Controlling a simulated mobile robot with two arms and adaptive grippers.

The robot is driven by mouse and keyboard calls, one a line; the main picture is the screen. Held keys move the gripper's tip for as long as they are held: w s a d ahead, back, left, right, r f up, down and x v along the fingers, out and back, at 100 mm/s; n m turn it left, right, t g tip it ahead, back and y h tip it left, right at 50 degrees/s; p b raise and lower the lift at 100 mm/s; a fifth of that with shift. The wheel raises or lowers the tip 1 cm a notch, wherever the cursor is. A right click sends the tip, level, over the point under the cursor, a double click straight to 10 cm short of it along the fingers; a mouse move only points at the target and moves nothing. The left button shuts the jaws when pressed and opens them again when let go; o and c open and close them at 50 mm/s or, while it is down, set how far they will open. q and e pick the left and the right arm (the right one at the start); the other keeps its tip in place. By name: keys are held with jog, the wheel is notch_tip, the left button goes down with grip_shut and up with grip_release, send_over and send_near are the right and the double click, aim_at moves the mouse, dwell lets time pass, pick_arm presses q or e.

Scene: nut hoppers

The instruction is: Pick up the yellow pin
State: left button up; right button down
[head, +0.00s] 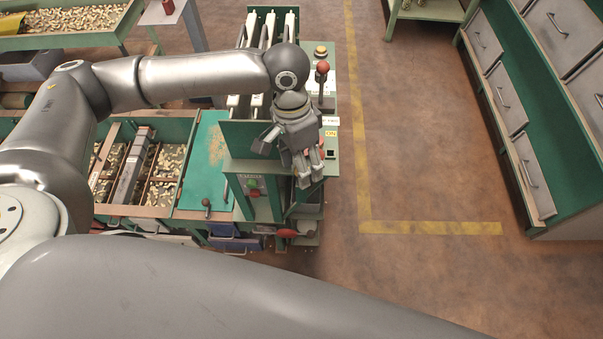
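My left arm comes in from the left and reaches over a green machine (252,140). My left gripper (309,178) points down over the machine's front right part. Its fingers are small and overlap the machine behind, so I cannot tell whether they are open or shut, or whether anything is between them. I cannot make out a yellow pin; the gripper may hide it. A yellow-topped knob (321,51) shows at the back of the machine. My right gripper is out of view.
A red-balled lever (322,68) stands close behind the gripper. A red handle (288,233) sticks out low in front. Hoppers with nuts (165,162) lie to the left. Grey drawers (531,177) stand at the right. The floor between (425,120) is clear.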

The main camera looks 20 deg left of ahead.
pick_arm(q)
jog(key=shift+s+d+f, duration=0.15)
jog(key=shift+f, duration=0.9)
jog(key=c, duration=1.2)
jog(key=shift+o, duration=0.2)
jog(key=shift+r, duration=0.15)
